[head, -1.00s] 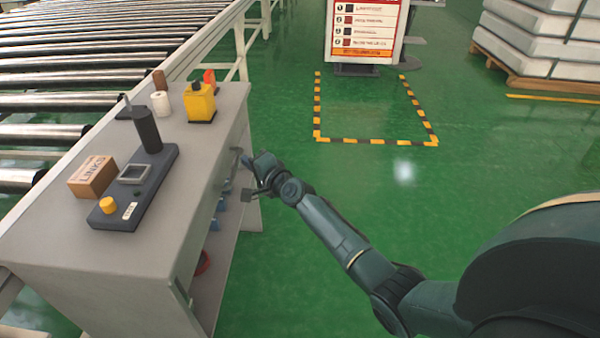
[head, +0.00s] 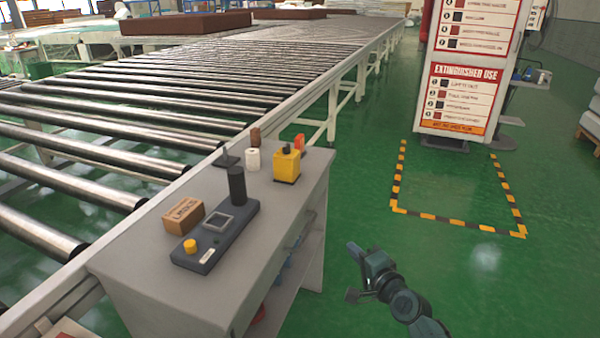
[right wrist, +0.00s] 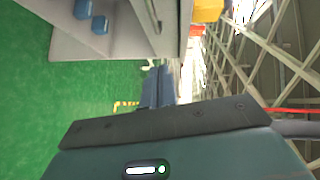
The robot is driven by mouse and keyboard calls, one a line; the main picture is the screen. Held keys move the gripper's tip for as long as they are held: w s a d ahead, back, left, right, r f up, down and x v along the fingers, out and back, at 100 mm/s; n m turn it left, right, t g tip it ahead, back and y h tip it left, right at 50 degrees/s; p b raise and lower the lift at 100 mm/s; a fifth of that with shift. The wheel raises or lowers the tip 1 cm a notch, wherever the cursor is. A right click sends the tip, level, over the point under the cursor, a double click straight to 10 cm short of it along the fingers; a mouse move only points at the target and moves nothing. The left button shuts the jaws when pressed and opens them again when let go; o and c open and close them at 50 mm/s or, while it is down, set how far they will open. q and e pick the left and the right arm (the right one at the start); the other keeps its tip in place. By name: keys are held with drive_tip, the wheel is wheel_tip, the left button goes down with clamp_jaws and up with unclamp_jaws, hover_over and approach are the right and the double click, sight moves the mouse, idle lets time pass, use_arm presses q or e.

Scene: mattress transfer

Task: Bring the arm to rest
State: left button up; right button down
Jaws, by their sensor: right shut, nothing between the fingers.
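My right gripper (head: 354,272) is at the lower middle of the head view, over the green floor and to the right of the grey workbench (head: 160,275). It is apart from the bench and holds nothing. In the right wrist view its two blue-grey fingers (right wrist: 157,87) lie close together, with the bench's side at the upper left. My left gripper is in neither view.
On the bench stand a control box (head: 215,237) with a yellow button, a cardboard box (head: 183,216), a white roll (head: 253,160) and a yellow device (head: 286,166). A roller conveyor (head: 150,110) runs behind.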

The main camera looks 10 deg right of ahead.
drive_tip(key=s+a+f+n+g, duration=0.1)
drive_tip(key=s+a+n, duration=0.15)
drive_tip(key=s, duration=0.35)
drive_tip(key=s+a+f+n+y, duration=0.1)
drive_tip(key=s+a+n, duration=0.1)
drive_tip(key=s+n, duration=0.25)
drive_tip(key=s+a+f+n+g, duration=0.1)
drive_tip(key=s+a+n, duration=0.1)
drive_tip(key=s, duration=0.5)
use_arm(q)
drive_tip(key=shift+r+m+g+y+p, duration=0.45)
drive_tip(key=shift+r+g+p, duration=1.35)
drive_tip(key=shift+p, duration=6.2)
use_arm(e)
drive_tip(key=s+a+r+n+g+h, duration=0.1)
drive_tip(key=s+a+r+n+g, duration=0.1)
drive_tip(key=s+r+n, duration=0.5)
drive_tip(key=shift+s+a+r+n+g, duration=0.35)
drive_tip(key=shift+s+r+g, duration=0.45)
drive_tip(key=shift+s, duration=0.9)
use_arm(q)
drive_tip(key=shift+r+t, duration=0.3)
use_arm(e)
drive_tip(key=shift+r, duration=0.1)
